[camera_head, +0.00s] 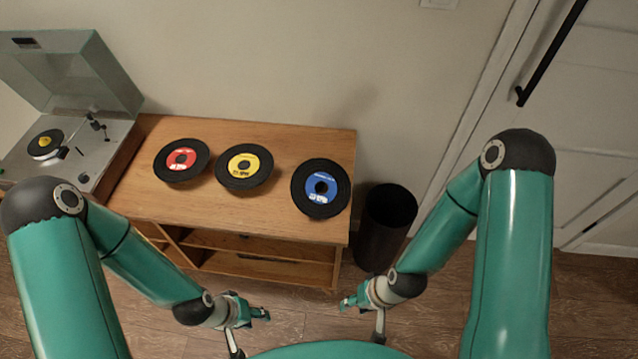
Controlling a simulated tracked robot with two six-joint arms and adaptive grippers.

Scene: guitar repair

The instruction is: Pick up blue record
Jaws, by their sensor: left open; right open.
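The blue record (321,187), black with a blue label, lies at the right end of the wooden cabinet top. A yellow-labelled record (244,166) and a red-labelled record (181,160) lie to its left. My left gripper (250,328) is open and empty, low in the view in front of the cabinet. My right gripper (362,318) is open and empty, in front of the cabinet and below the blue record in the picture. Both grippers are apart from the records.
The wooden cabinet (230,213) has open shelves below. A turntable (88,150) with a raised clear lid stands at its left, bearing another yellow-labelled record (45,143). A black bin (385,222) stands right of the cabinet, near a white door (590,110). Floor in front is clear.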

